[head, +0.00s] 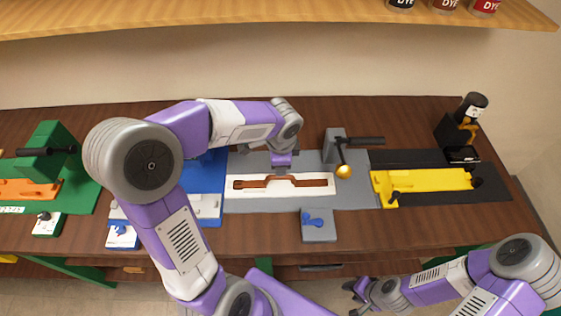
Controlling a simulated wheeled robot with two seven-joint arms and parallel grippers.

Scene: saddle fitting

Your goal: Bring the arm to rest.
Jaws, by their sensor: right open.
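My left arm, purple and grey, reaches over the table in the head view. Its gripper (282,168) points down at the back edge of a white plate (290,202) on the grey station; its fingers are too hidden to tell open from shut. A brown strap-like piece (310,181) lies along that plate, just in front of this gripper; contact cannot be told. My right arm is folded low at the right. Its gripper (352,299) is open, with nothing seen in it, in front of the table's front edge.
The grey station has a lever with a gold ball (343,171) and a small grey block with a blue knob (318,226). A yellow fixture (430,181) stands right, blue and green stations (82,192) left. A shelf (250,14) with dye jars hangs above.

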